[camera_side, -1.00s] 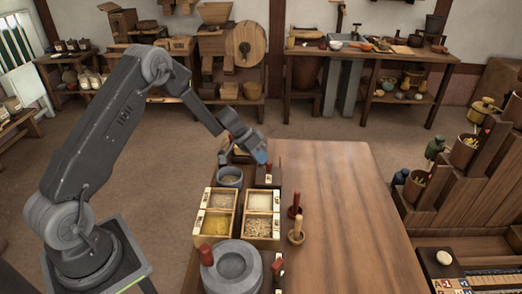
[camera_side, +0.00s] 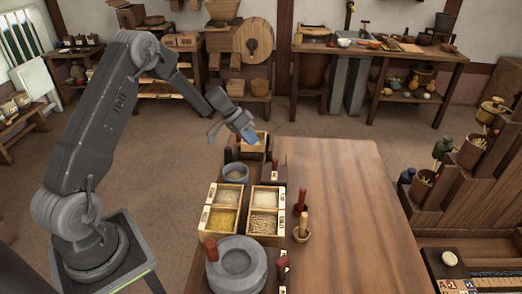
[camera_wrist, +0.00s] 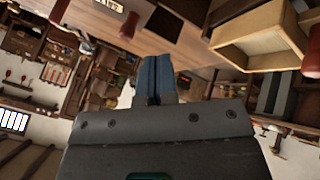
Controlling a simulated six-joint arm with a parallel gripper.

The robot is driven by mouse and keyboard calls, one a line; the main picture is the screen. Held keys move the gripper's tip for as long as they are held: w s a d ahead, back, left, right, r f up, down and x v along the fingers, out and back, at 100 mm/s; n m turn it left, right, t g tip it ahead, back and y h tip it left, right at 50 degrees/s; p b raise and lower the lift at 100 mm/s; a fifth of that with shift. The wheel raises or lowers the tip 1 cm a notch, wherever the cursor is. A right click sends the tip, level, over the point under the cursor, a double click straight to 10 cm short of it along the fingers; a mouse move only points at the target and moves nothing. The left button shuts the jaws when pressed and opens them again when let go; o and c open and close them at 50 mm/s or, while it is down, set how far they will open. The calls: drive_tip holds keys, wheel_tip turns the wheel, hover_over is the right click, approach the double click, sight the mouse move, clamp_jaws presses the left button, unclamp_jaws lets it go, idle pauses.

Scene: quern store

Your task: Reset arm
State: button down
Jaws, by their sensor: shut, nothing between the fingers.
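My gripper (camera_side: 249,137) is raised above the far left end of the wooden table (camera_side: 335,210), over a small wooden box (camera_side: 252,154). Its blue fingers are together with nothing between them. In the wrist view, the gripper (camera_wrist: 156,70) shows closed fingers pointing up the picture, with a light wooden box (camera_wrist: 262,60) to their right. It looks clear of everything, though the exact height is hard to tell.
Grain boxes (camera_side: 225,220), a grey bowl (camera_side: 234,174) and a stone quern (camera_side: 236,262) line the table's left side. Red-handled and wooden-handled tools (camera_side: 302,215) stand beside them. The table's right part is clear. Stepped shelves (camera_side: 470,190) stand at right.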

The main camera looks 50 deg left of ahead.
drive_tip(key=v, duration=0.5)
drive_tip(key=s+d+r+g+y, duration=0.1)
drive_tip(key=s+d+r, duration=0.4)
drive_tip(key=d+r, duration=0.2)
drive_tip(key=s+d+r+y, duration=0.1)
drive_tip(key=s+d+r, duration=0.45)
drive_tip(key=r, duration=0.25)
drive_tip(key=s+d+r+t+y, duration=0.1)
drive_tip(key=s+d, duration=0.3)
drive_tip(key=s, duration=0.5)
drive_tip(key=s+d+r+n+t+y, duration=0.1)
drive_tip(key=s+d, duration=0.3)
drive_tip(key=s, duration=0.6)
drive_tip(key=shift+r+y, duration=0.8)
drive_tip(key=shift+r, duration=0.1)
